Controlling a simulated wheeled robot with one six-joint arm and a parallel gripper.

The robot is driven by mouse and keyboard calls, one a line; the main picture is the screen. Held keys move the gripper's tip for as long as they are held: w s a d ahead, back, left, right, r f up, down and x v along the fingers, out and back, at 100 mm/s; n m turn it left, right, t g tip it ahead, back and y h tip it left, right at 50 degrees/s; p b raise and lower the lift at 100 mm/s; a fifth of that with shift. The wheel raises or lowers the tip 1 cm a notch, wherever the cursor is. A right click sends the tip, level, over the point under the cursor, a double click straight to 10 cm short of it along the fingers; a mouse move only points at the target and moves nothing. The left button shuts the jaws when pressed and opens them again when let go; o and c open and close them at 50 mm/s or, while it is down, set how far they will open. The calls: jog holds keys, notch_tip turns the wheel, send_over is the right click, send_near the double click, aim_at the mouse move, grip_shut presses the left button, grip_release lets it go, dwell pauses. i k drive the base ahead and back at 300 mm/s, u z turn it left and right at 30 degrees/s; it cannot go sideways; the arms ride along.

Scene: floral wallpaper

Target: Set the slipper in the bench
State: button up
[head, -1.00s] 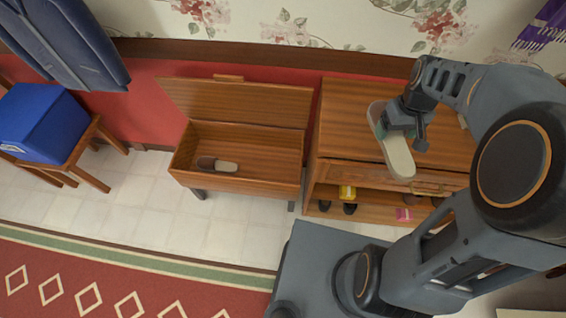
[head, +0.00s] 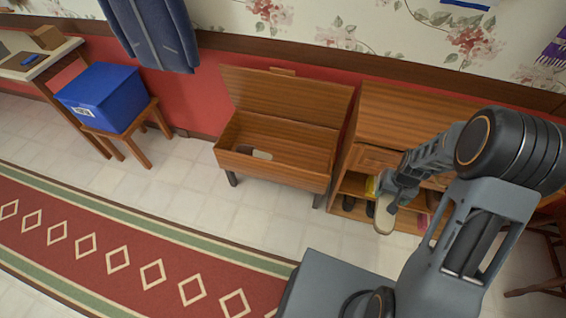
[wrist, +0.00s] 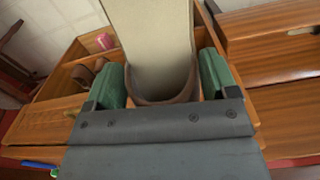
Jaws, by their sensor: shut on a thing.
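The storage bench (head: 272,181) stands at mid-left of the head view with its lid raised. A slipper (head: 261,155) with a pale insole lies inside, partly hidden by the bench's front wall. My gripper (head: 392,192) is shut on another slipper (head: 384,219), held in front of the shoe cabinet, to the right of the bench and apart from it. In the wrist view the held slipper (wrist: 160,45) shows a pale sole and a brown edge between the two green finger pads.
The shoe cabinet (head: 400,105) stands right of the bench, with shoes on its open shelf. A blue box (head: 100,97) sits on a wooden stool (head: 128,133) at left. A dark garment hangs above. Tiled floor in front of the bench is clear; a red rug lies nearer.

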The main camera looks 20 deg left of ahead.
aim_at(301, 166)
jog(key=u, duration=0.45)
jog(key=k, duration=0.6)
jog(key=u, duration=1.2)
jog(key=i, duration=1.6)
jog(key=z, duration=0.5)
jog(key=i, duration=0.65)
jog(key=z, duration=0.45)
